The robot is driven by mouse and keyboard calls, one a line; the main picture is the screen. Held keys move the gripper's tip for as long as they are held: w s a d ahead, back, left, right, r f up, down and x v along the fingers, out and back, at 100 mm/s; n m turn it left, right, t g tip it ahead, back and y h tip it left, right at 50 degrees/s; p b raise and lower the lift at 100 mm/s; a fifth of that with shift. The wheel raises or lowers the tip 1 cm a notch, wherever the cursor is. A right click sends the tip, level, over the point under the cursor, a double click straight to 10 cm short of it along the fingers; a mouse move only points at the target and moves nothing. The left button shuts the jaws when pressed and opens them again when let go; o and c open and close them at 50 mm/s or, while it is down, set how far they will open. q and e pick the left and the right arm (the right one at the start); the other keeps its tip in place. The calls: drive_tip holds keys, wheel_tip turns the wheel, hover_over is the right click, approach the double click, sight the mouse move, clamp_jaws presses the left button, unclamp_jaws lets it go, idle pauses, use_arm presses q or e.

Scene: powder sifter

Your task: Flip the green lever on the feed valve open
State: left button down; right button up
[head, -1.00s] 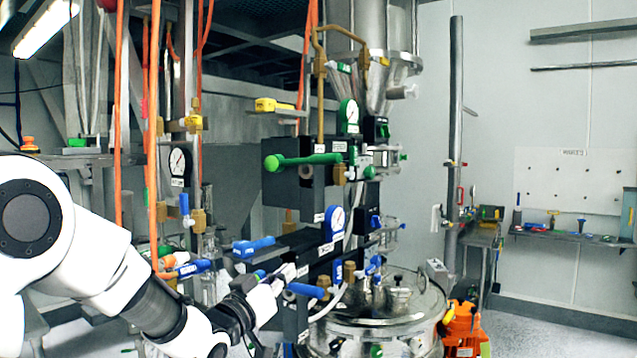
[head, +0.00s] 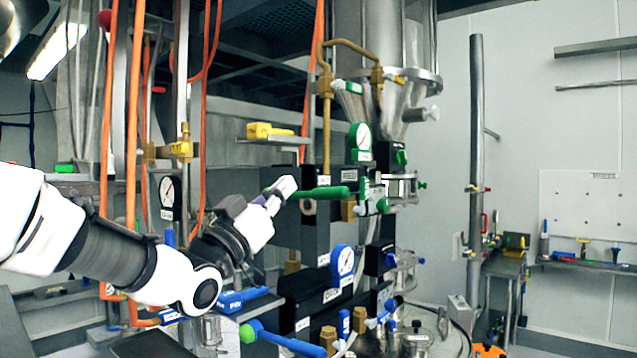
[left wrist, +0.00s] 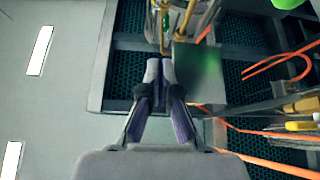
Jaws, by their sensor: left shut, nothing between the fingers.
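The green lever (head: 322,192) on the feed valve lies about level in the head view. It runs left from a brass fitting (head: 348,207), in front of a dark block (head: 313,232). My left gripper (head: 290,184) is shut and empty. Its fingertips are at the lever's left end and hide the knob there. I cannot tell whether they touch it. In the left wrist view the two fingers (left wrist: 159,72) are together with nothing between them. I cannot clearly identify the lever there. My right gripper is not in view.
A green-rimmed gauge (head: 360,143) stands above the valve. Below are a blue-rimmed gauge (head: 342,262) and a blue lever (head: 295,345). A yellow handle (head: 268,131) sits above left. Orange hoses (head: 134,110) hang at the left. A steel hopper (head: 385,100) stands behind.

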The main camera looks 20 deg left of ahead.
sight(301, 197)
use_arm(q)
drive_tip(key=w+f+b+x, duration=0.1)
drive_tip(key=b+x, duration=0.5)
drive_tip(key=x, duration=0.5)
drive_tip(key=f, duration=0.3)
drive_tip(key=w+f, duration=0.1)
drive_tip(key=shift+d+f, duration=0.2)
drive_tip(key=shift+f, duration=0.15)
